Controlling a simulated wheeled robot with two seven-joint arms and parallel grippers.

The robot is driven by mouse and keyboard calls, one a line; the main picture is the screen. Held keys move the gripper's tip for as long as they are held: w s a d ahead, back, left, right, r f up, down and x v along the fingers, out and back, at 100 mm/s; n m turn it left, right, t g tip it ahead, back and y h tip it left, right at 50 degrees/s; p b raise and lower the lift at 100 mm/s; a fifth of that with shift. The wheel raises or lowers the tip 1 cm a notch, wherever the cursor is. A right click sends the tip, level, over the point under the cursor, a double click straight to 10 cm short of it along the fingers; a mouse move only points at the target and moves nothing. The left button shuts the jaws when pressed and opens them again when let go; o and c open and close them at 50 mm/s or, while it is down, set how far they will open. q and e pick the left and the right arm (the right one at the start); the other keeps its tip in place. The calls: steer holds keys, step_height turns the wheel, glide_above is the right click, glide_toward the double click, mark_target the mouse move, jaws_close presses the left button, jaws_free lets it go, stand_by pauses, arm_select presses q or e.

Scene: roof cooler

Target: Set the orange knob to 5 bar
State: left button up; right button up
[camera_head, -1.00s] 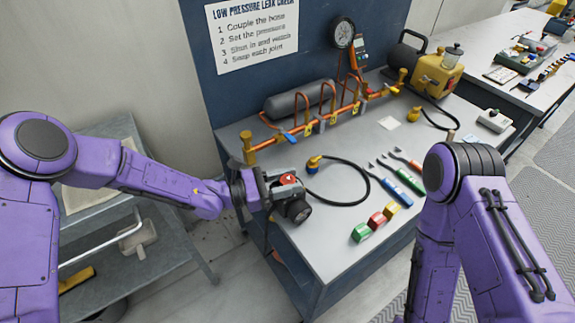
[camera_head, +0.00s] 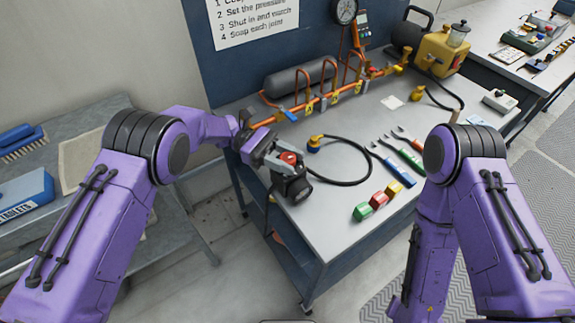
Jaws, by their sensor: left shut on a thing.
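An orange-red knob (camera_head: 288,156) with a small pale mark sits near the front left corner of the workbench. A dark round part (camera_head: 298,189), perhaps a gauge, is just in front of it and below; its face is too small to read. My left gripper (camera_head: 283,163) reaches in from the left, and its grey fingers are shut around the knob. The fingers hide part of the knob, and I cannot read a pressure setting. My right arm (camera_head: 455,190) stands at the right; its gripper is out of view.
The workbench (camera_head: 330,205) carries a black hose (camera_head: 362,165), an orange pipe run (camera_head: 285,118), several coloured-handled tools, coloured blocks (camera_head: 378,201) and a yellow pump unit (camera_head: 442,52). A grey shelf with a blue box (camera_head: 25,197) stands at the left. Open floor lies in front.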

mark_target(288, 158)
arm_select(q)
steer(key=shift+w+d+r+m+g+y+b, duration=0.15)
steer(key=shift+r+m+g+y+b, duration=0.15)
steer(key=shift+m+g+y+b, duration=0.15)
steer(key=shift+r, duration=0.15)
steer(key=o, duration=1)
steer(key=shift+w, duration=0.15)
steer(key=shift+s, duration=0.3)
steer(key=shift+r, duration=0.1)
step_height(288, 158, up, 3)
steer(key=shift+r+b, duration=0.2)
steer(key=shift+b, duration=0.15)
steer(key=s+r, duration=0.3)
steer(key=s, duration=0.1)
steer(key=s+r, duration=0.3)
steer(key=s, duration=0.2)
steer(key=s+r, duration=0.3)
steer(key=s, duration=0.2)
steer(key=shift+r, duration=0.15)
